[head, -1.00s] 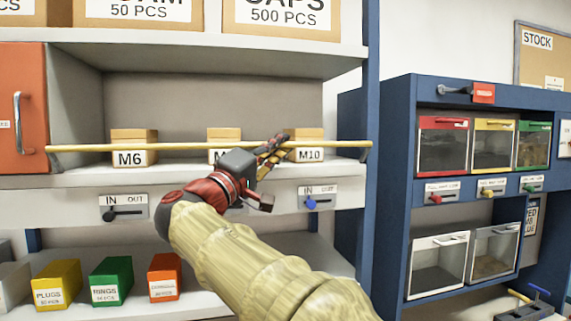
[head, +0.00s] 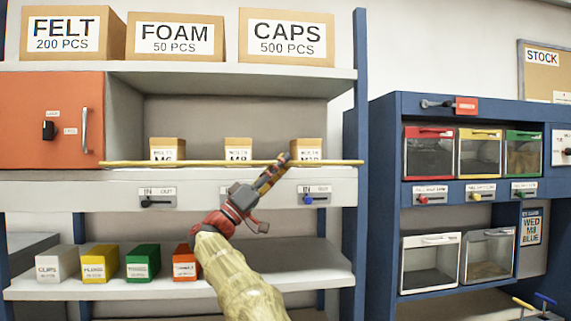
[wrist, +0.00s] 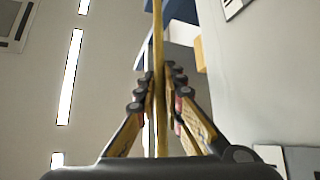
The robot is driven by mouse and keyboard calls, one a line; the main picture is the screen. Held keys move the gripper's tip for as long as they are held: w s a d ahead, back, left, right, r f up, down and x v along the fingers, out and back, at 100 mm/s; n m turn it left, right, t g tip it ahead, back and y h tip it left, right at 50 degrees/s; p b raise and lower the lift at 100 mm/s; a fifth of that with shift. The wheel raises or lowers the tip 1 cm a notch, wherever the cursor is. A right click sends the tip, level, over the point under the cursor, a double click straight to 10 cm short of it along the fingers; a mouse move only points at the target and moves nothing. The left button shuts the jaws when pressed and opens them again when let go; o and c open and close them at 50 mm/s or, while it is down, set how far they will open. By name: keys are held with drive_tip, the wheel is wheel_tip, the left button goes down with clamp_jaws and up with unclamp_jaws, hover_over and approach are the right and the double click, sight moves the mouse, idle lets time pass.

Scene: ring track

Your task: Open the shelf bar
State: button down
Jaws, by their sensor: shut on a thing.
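The shelf bar (head: 200,163) is a thin yellow rod. In the head view it runs nearly level across the front of the open shelf bay, just above the shelf's front edge. My gripper (head: 283,160) is shut on it right of its middle, in front of the M10 box. In the wrist view the bar (wrist: 158,40) runs lengthwise between the two fingers of my gripper (wrist: 162,75). The fingers hide a short stretch of the bar.
Boxes marked M8 (head: 238,146), M10 (head: 306,147) and another stand behind the bar. Below are an IN/OUT lever (head: 156,202) and a blue-knobbed one (head: 308,199). An orange door (head: 30,125) is at left; a blue cabinet (head: 385,170) stands at right.

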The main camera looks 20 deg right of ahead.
drive_tip(key=shift+f+m+g, duration=0.2)
drive_tip(key=shift+m+g, duration=0.4)
drive_tip(key=shift+m, duration=0.2)
drive_tip(key=c, duration=1.9)
unclamp_jaws()
drive_tip(key=shift+f, duration=0.1)
drive_tip(key=v, duration=1.2)
